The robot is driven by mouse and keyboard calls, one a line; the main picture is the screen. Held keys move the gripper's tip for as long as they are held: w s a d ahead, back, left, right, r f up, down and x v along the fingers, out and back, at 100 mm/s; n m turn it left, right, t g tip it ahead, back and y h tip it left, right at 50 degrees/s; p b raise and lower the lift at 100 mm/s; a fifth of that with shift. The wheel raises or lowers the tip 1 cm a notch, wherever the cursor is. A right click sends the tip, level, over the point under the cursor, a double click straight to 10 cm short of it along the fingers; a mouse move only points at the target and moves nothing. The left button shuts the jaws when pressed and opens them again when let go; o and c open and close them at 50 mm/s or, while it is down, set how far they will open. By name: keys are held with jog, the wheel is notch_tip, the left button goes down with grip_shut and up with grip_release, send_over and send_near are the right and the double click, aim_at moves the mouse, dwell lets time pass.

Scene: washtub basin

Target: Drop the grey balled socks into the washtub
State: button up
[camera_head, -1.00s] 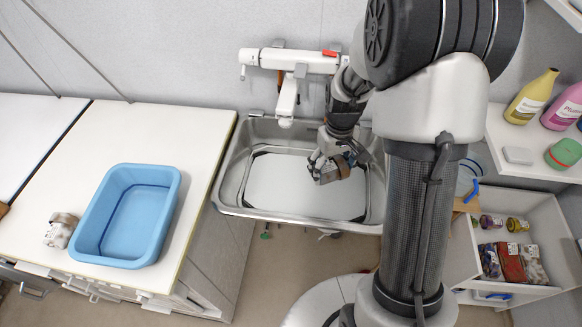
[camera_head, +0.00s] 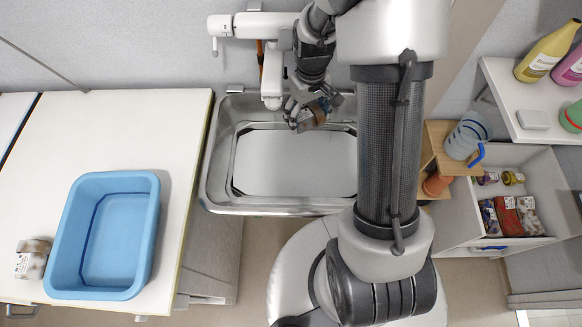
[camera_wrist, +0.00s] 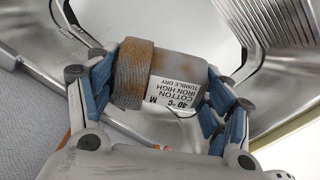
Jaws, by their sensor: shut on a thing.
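The grey balled socks (camera_head: 313,117), stained brown with a white care label, are in my gripper (camera_head: 303,113), above the back of the sink. In the wrist view the socks (camera_wrist: 187,67) sit crosswise between the blue-padded fingers of my gripper (camera_wrist: 163,88), which is shut on them. The blue washtub (camera_head: 104,285) stands on the white counter at the left, well apart from my gripper; its visible inside looks empty.
Another balled, brownish-grey bundle (camera_head: 33,260) lies left of the washtub. The metal sink (camera_head: 217,175) holds a pale flat bottom, with a white tap (camera_head: 272,75) close to my gripper. Bottles and an open drawer (camera_head: 530,165) are at the right. Counter (camera_head: 130,125) behind the washtub is clear.

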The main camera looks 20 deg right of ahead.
jog(key=shift+f+b, duration=0.85)
jog(key=shift+f, duration=0.65)
jog(key=shift+r, duration=0.1)
jog(key=o, duration=1.1)
jog(key=shift+r, duration=4)
